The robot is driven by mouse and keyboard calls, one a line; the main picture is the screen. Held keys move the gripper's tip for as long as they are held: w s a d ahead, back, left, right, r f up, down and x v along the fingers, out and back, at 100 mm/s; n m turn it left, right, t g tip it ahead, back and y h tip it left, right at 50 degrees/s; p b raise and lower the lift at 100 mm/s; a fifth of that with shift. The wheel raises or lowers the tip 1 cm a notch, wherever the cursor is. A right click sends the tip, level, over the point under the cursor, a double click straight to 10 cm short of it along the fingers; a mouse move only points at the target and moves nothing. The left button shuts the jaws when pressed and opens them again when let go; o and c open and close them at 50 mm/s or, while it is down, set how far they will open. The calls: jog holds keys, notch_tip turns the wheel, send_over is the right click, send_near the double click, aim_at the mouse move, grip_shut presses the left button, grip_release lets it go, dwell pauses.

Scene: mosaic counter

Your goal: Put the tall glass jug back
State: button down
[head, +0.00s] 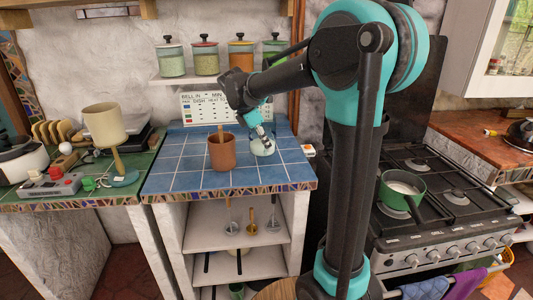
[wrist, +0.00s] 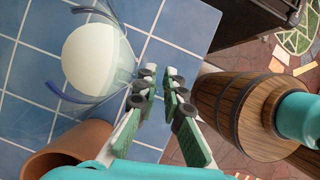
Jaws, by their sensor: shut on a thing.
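The tall glass jug (head: 262,147) is clear and stands or hangs at the right part of the blue-tiled counter, below my gripper. In the wrist view the jug (wrist: 92,60) shows as clear glass with blue edging and a pale round area, just left of the fingers. My gripper (wrist: 156,92) has its fingers close together, shut at the near side of the jug; the thin glass between them is hard to see. In the head view my gripper (head: 265,130) is small and partly overlaps the jug. I cannot tell whether the jug's base touches the tiles.
A terracotta pot (head: 222,153) with a wooden utensil stands left of the jug. A shelf (head: 205,80) with several lidded jars is above. A stove (head: 440,195) with a green pan is at right. A wooden barrel-shaped thing (wrist: 225,105) shows right of the fingers. Front-left tiles are clear.

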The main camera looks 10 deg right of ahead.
jog(key=shift+f, duration=1.85)
jog(key=shift+f, duration=0.1)
jog(key=c, duration=1.6)
grip_release()
jog(key=shift+c, duration=0.2)
jog(key=v, duration=1.2)
